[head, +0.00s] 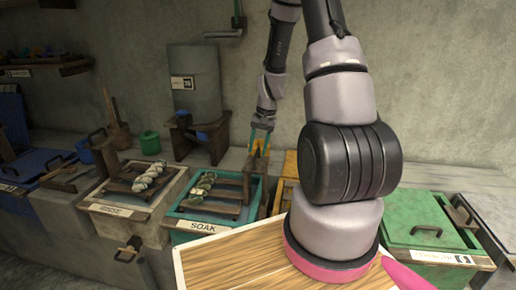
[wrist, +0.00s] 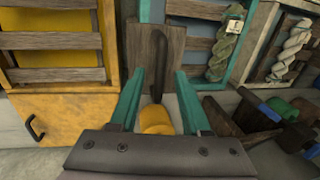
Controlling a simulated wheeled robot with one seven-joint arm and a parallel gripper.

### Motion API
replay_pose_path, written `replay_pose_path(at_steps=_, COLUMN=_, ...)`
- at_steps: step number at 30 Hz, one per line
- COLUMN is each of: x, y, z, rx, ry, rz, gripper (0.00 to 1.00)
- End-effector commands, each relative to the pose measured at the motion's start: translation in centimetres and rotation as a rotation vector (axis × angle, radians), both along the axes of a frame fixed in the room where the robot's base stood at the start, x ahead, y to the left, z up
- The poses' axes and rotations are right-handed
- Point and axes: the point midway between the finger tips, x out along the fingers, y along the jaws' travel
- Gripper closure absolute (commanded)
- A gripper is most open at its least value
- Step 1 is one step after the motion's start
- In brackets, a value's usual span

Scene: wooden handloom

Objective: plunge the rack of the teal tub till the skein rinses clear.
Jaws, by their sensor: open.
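The teal tub (head: 175,228), labelled SOAK, stands mid-picture in the head view; its teal rim (wrist: 212,10) also shows in the wrist view. Its slatted wooden rack (head: 228,190) carries a twisted greenish skein (head: 200,188), seen with a small tag in the wrist view (wrist: 222,55). My gripper (head: 259,143) is above the tub's back right corner. In the wrist view my gripper (wrist: 158,95) has its teal fingers apart. A yellow rounded piece (wrist: 155,120) shows between them, in line with a dark upright bar (wrist: 158,65) on a wooden board (wrist: 140,45). I cannot tell whether the fingers touch it.
A pale tub labelled RINSE (head: 118,212) with a whitish skein (head: 150,177) stands left of the teal tub. A yellow tub (wrist: 60,110) adjoins its other side. A green lidded box (head: 420,220) is at right. A grey barrel (head: 195,80) stands behind. My arm hides part of the bench.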

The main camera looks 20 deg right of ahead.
Motion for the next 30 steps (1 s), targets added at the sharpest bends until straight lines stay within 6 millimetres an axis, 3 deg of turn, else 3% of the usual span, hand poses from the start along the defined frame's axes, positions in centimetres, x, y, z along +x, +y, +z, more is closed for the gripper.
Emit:
replay_pose_path(at_steps=5, x=0.01, y=-0.01, z=0.01, rx=0.0, ry=0.0, rz=0.0, gripper=0.53)
replay_pose_path(at_steps=6, x=0.01, y=-0.01, z=0.01, rx=0.0, ry=0.0, rz=0.0, gripper=0.6)
replay_pose_path(at_steps=9, x=0.0, y=-0.02, z=0.02, rx=0.0, ry=0.0, rz=0.0, gripper=0.99)
replay_pose_path(at_steps=30, x=0.0, y=-0.02, z=0.04, rx=0.0, ry=0.0, rz=-0.001, gripper=1.0)
